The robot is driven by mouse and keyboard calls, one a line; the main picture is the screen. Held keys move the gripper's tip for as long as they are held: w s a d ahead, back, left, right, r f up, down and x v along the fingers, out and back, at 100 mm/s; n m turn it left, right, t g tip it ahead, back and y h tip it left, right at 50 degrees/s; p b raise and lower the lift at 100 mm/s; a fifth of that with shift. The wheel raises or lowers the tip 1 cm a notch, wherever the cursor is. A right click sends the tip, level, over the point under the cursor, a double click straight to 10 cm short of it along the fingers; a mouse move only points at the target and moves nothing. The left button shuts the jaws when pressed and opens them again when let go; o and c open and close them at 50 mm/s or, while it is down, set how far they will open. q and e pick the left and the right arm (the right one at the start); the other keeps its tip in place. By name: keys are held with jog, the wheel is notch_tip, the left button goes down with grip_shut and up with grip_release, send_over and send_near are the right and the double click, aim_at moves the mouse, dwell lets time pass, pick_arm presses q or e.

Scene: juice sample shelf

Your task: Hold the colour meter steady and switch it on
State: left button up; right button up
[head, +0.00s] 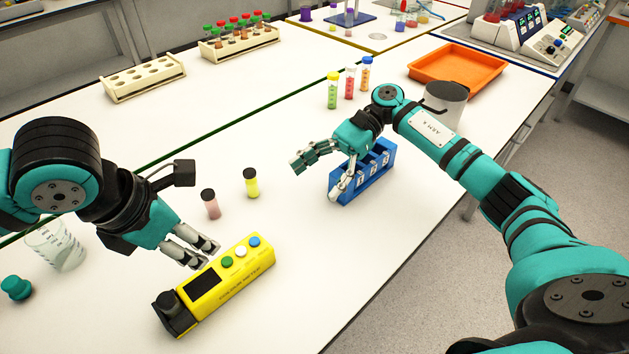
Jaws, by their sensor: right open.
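The colour meter (226,285) is a yellow box lying on the white bench at the front. It has a dark screen (205,283), green, white and blue buttons (241,250) on top and a black knob-like end at its lower left. My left gripper (208,256) has its fingertips at the meter's far long side, beside the screen. I cannot tell whether they touch it or how far the jaws are closed. My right gripper (318,177) is open and empty, its fingers spread above the bench by the blue rack (376,172).
A pink vial (211,205) and a yellow vial (251,184) with dark caps stand behind the meter. A beaker (57,247) and teal stopper (16,288) are at left. An orange tray (458,66) is at the back right. Bench right of the meter is clear.

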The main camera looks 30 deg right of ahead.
aim_at(255, 249)
jog(key=x, duration=1.8)
jog(key=shift+s+d+f, duration=0.15)
jog(key=shift+s+f, duration=0.25)
jog(key=shift+f, duration=0.05)
jog(key=c, duration=1.6)
pick_arm(q)
grip_shut()
